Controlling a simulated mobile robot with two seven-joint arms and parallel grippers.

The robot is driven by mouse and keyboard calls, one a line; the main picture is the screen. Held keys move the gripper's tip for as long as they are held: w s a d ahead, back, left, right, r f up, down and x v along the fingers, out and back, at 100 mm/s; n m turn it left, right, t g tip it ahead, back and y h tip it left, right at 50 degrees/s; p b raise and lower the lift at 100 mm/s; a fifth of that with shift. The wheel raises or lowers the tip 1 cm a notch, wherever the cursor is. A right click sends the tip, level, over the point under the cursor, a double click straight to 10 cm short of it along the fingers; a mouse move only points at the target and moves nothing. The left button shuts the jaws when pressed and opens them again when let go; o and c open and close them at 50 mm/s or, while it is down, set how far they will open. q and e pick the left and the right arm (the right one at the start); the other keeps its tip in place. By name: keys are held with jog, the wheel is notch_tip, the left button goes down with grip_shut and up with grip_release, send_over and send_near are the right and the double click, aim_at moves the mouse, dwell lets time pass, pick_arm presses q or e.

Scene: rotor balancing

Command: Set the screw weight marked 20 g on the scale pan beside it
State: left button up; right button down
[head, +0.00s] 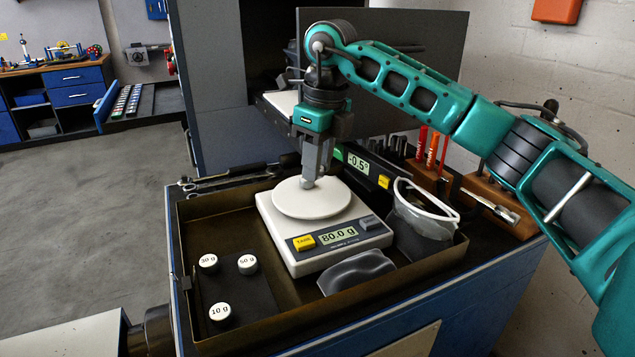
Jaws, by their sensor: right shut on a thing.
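My right gripper (308,178) points straight down over the round white pan (335,200) of the scale (350,255). It is shut on a small grey piece at its fingertips, probably a screw weight, mostly hidden by the fingers. No mark on it can be read. The piece is at the pan's surface, left of centre; I cannot tell if it touches. The scale display reads 80.0 g. White-topped weights marked 30 g (208,262), 50 g (247,264) and 10 g (220,313) stand in the tray left of the scale. No weight marked 20 g can be read. My left gripper is not in view.
The brown tray (255,333) has raised walls around scale and weights. Safety glasses (425,212) and a dark grey curved object (355,272) lie right and front of the scale. A display reading -0.5° (358,165) and a wooden tool block (430,180) stand behind.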

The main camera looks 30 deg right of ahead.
aim_at(318, 200)
jog(key=shift+f, duration=2)
jog(key=shift+f, duration=0.1)
jog(key=shift+f, duration=0.15)
jog(key=c, duration=0.9)
grip_release()
jog(key=r, duration=0.4)
jog(key=s+r, duration=0.1)
jog(key=r, duration=0.7)
jog(key=shift+s+d+r, duration=0.15)
jog(key=shift+d+r, duration=0.1)
jog(key=shift+d, duration=0.1)
